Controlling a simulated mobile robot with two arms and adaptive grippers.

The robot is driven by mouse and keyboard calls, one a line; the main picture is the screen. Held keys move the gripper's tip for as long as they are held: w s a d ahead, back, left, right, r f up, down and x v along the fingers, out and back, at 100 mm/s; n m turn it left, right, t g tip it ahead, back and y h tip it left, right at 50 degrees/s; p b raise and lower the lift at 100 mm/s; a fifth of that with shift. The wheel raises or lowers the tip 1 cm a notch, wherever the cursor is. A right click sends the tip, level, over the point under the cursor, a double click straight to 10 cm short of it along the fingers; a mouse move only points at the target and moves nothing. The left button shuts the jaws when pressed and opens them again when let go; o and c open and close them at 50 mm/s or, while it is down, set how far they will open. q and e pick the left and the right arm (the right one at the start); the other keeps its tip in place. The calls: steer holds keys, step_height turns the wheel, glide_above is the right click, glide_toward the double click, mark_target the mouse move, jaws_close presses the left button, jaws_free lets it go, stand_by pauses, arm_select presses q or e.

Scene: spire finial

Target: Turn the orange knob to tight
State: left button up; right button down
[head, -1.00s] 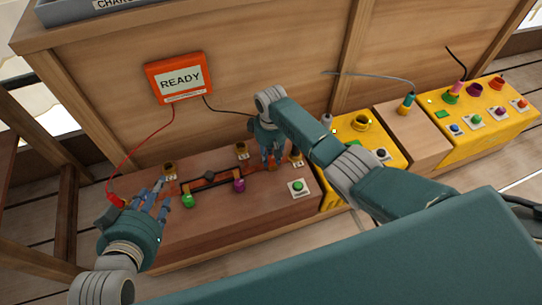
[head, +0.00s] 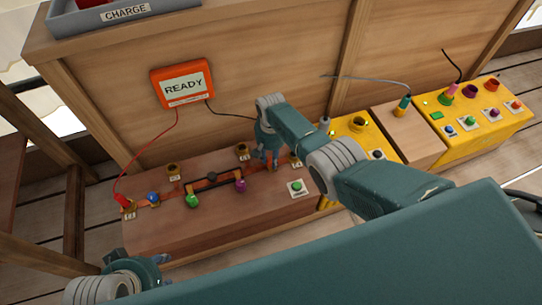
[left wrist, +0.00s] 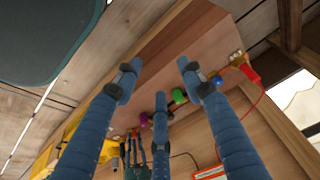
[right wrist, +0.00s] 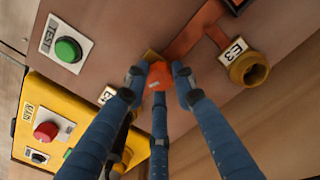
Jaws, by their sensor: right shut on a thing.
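The orange knob (right wrist: 158,75) shows in the right wrist view on the wooden panel (right wrist: 130,25), between my right gripper's fingertips (right wrist: 158,82). The fingers are closed around the knob and touch its sides. In the head view my right gripper (head: 268,158) is at the right part of the wooden box and hides most of the knob. My left gripper (left wrist: 158,75) is open and empty in the left wrist view, with its three fingers spread.
The wooden box carries a blue knob (head: 152,198), green knob (head: 193,201), purple knob (head: 240,185) and green TEST button (head: 297,187). An orange READY display (head: 183,84) hangs behind, with a red cable. A yellow box (head: 365,135) stands right.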

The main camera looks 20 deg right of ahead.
steer(key=m, duration=0.5)
steer(key=shift+m+p, duration=0.3)
steer(key=shift+p, duration=0.05)
steer(key=m, duration=0.7)
arm_select(q)
steer(key=shift+x, duration=1.25)
arm_select(e)
steer(key=shift+m, duration=0.4)
arm_select(q)
steer(key=shift+s+d, duration=0.1)
steer(key=shift+s, duration=0.05)
